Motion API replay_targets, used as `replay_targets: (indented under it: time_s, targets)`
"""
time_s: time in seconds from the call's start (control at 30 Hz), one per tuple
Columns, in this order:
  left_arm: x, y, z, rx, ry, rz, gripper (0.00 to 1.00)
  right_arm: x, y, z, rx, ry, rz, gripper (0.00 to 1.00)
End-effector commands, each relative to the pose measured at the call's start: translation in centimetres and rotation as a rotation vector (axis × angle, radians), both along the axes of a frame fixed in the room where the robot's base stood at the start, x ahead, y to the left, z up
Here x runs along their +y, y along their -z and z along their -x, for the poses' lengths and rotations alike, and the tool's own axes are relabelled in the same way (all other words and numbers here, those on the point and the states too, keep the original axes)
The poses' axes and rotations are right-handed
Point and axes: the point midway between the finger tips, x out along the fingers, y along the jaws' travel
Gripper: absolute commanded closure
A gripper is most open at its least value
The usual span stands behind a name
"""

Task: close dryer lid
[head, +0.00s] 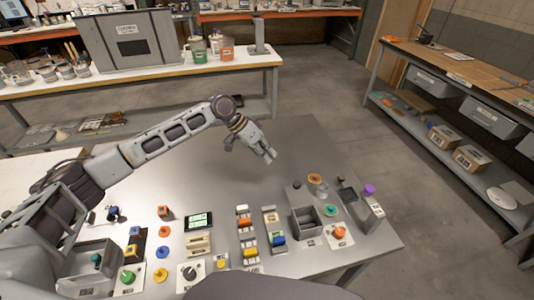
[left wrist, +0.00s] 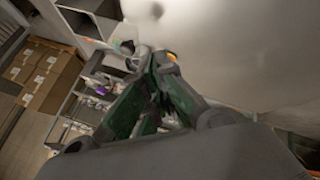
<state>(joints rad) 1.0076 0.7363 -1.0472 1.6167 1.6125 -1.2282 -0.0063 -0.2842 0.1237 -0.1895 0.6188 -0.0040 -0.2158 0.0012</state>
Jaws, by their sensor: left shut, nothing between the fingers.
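My left gripper (head: 268,156) reaches in from the left and hangs over the bare back part of the grey table, shut and empty. In the left wrist view its dark green fingers (left wrist: 160,62) come together at the tips. No part is clearly marked as a dryer lid. A large grey cabinet (head: 135,40) with a label and a dark panel stands on the back bench, apart from the gripper. A small open-topped grey box (head: 306,224) stands on the table, right of and nearer than the gripper. My right gripper is out of view.
The near table (head: 290,150) holds buttons, knobs, coloured blocks and a dark display (head: 199,221) along its front. Another open grey box (head: 88,272) is at the front left. A wooden bench (head: 465,75) stands at the right. The table around the gripper is clear.

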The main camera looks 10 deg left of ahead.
Motion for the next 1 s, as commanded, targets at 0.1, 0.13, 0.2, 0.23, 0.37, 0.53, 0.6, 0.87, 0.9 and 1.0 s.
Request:
replay_targets:
  time_s: [0.1, 0.13, 0.2, 0.23, 0.37, 0.53, 0.6, 0.87, 0.9, 1.0]
  targets:
    - [-0.9, 1.2, -0.1, 0.001, 0.0, -0.001, 1.0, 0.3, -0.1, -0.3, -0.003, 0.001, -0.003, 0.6]
    - [-1.2, 1.5, -0.1, 0.001, 0.001, -0.001, 1.0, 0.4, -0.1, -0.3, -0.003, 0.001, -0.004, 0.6]
    - [-1.8, 2.3, -0.1, 0.001, 0.001, 0.0, 1.0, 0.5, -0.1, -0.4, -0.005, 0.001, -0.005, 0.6]
    - [-2.0, 2.6, -0.2, 0.001, 0.001, 0.0, 1.0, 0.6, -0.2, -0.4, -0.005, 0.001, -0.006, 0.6]
    - [-3.0, 3.9, -0.2, 0.001, 0.0, 0.001, 1.0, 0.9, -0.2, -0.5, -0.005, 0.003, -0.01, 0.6]
    - [-4.2, 5.5, -0.3, 0.001, 0.001, 0.0, 1.0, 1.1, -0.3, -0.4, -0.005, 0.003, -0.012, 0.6]
    - [-4.7, 6.2, -0.4, 0.001, 0.0, -0.001, 1.0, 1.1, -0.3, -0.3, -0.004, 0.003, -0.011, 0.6]
    - [-6.9, 6.0, 1.2, 0.001, 0.0, -0.001, 1.0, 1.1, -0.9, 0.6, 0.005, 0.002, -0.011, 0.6]
    - [-7.1, 6.0, 1.3, 0.001, 0.0, -0.001, 1.0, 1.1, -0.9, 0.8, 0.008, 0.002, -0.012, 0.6]
    - [-7.6, 6.1, 1.6, 0.001, -0.001, 0.0, 1.0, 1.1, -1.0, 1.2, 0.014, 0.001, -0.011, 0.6]
